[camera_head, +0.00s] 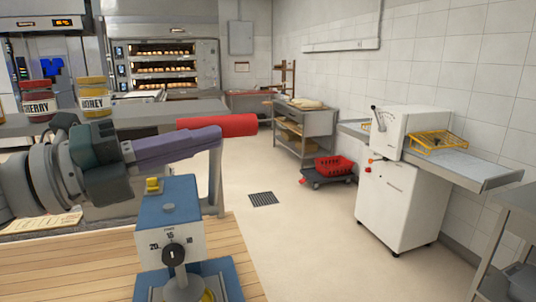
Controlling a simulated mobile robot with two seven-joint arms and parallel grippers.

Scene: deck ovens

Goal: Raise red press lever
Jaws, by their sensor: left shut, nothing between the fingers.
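The red lever handle (232,124) lies almost level above the blue and white press (170,213), which has a numbered dial (173,254) on its front. My left gripper (214,138) reaches in from the left. Its purple fingers are shut with nothing between them, and their tips overlap the lower edge of the red handle in the picture. I cannot tell whether they touch it. The lever's join to the press is hidden or unclear. My right gripper is not in view.
The press stands on a wooden worktop (95,262). Jars with red (38,102) and yellow (95,97) lids stand on a grey surface behind my left arm. A white machine (395,200) and a red crate (334,166) are at the right. The floor between is open.

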